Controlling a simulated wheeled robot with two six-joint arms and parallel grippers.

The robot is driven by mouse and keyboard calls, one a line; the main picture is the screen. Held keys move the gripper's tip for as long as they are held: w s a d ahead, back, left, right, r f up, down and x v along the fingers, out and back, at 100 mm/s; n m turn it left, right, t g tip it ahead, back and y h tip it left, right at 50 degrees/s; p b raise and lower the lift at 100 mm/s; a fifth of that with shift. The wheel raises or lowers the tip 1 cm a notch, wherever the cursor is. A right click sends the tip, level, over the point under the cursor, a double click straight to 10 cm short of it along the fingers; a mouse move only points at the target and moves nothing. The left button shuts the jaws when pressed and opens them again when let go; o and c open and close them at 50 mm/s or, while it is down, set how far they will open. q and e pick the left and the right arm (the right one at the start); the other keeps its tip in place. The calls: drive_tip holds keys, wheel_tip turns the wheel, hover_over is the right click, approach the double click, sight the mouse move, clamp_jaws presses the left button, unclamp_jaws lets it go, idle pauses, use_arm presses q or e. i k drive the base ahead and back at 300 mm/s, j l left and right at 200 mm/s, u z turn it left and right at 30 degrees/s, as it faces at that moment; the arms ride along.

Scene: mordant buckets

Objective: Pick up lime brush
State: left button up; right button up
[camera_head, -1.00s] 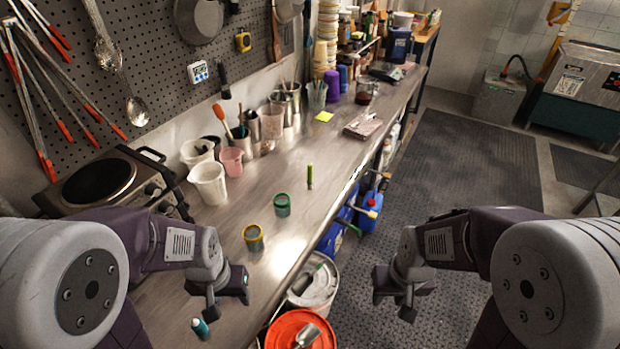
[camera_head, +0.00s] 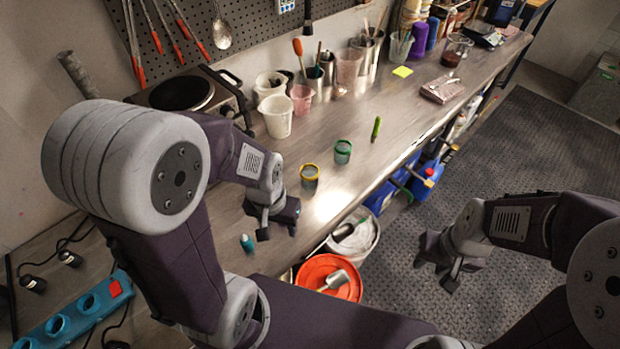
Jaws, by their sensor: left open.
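The lime brush (camera_head: 376,128) is a small, slim, bright green stick on the steel counter, a little back from its front edge. It is narrow in this view, and I cannot tell its bristles from its handle. My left gripper (camera_head: 270,228) is open and empty over the near part of the counter, well short of the brush and to its left. My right gripper (camera_head: 447,278) hangs over the floor in front of the counter, apart from the brush, and I cannot make out its finger gap.
A green-rimmed cup (camera_head: 342,152) and a yellow-rimmed cup (camera_head: 309,176) stand between my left gripper and the brush. A teal bottle (camera_head: 247,243) is near that gripper. An orange bucket (camera_head: 330,278) stands below the counter edge. The counter around the brush is clear.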

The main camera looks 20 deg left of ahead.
sight(378, 120)
drive_tip(key=i+l+u, duration=0.1)
drive_tip(key=l+u, duration=0.75)
drive_tip(key=i+l+u, duration=0.15)
drive_tip(key=l+u, duration=0.35)
drive_tip(key=i+l+u, duration=0.1)
drive_tip(key=l+u, duration=0.85)
drive_tip(key=k+l+u, duration=0.15)
drive_tip(key=l+u, duration=0.3)
drive_tip(key=l, duration=0.2)
drive_tip(key=l+u, duration=0.3)
drive_tip(key=l, duration=0.15)
drive_tip(key=k+l+u, duration=0.1)
drive_tip(key=l+u, duration=0.2)
drive_tip(key=k+l+u, duration=0.15)
drive_tip(key=l+u, duration=0.15)
drive_tip(key=l, duration=0.2)
